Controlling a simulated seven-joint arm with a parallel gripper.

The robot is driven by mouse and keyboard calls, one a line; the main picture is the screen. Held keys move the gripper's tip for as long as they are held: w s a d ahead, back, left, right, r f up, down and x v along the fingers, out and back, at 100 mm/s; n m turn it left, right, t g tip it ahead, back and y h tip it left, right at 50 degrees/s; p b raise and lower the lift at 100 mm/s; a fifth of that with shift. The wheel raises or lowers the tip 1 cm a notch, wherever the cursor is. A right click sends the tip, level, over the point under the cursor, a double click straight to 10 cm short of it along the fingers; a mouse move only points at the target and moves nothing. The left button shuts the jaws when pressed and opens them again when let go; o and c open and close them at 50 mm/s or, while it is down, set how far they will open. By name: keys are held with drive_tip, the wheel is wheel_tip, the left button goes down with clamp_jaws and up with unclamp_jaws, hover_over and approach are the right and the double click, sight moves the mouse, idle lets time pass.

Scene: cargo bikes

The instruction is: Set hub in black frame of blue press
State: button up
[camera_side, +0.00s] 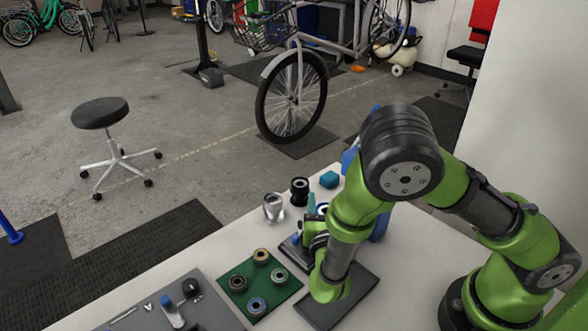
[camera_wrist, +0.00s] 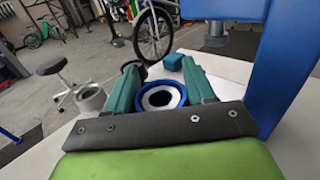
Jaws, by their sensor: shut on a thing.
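My gripper (camera_wrist: 160,80) has teal fingers on either side of a round hub with a blue rim and pale centre (camera_wrist: 163,97), and is shut on it. In the side view my wrist hides most of the hub and the gripper. The blue press shows as a tall blue column (camera_wrist: 282,75) close on the right in the wrist view. In the side view a blue part of the press (camera_side: 380,226) shows behind my arm. The press's black frame is not clearly seen; a dark edge (camera_side: 292,252) shows beside my wrist.
A silver cup-like part (camera_side: 274,207), a black spool-like part (camera_side: 300,190) and a teal block (camera_side: 329,179) stand near the table's far edge. A green mat (camera_side: 243,295) holds several rings. A grey tool mat (camera_side: 205,312) and a dark mat (camera_side: 362,288) lie in front.

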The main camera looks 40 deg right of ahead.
drive_tip(key=shift+f, duration=0.4)
drive_tip(key=o, duration=1.3)
drive_tip(key=shift+a, duration=0.1)
